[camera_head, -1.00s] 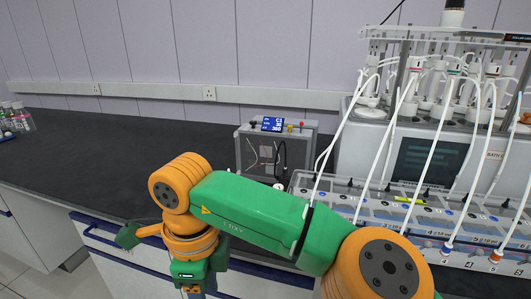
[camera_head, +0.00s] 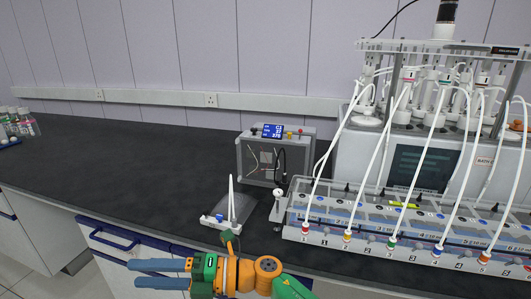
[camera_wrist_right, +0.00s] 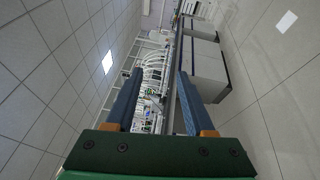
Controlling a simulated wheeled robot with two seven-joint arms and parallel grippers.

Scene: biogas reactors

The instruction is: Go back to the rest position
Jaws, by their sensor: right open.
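My right gripper (camera_head: 158,273) is low in the head view, in front of the bench's front edge, with its two blue fingers pointing left. It is open with nothing between the fingers. In the right wrist view my right gripper (camera_wrist_right: 157,100) also shows, its fingers spread apart with the bench and apparatus far beyond them. The green and orange wrist and arm links at the bottom of the head view are mine. My left gripper is in neither view.
The dark bench top (camera_head: 110,160) is clear at left. A small white stand (camera_head: 222,222) sits near the front edge. The reactor unit (camera_head: 400,225) with several white tubes fills the right. Bottles (camera_head: 22,122) stand far left.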

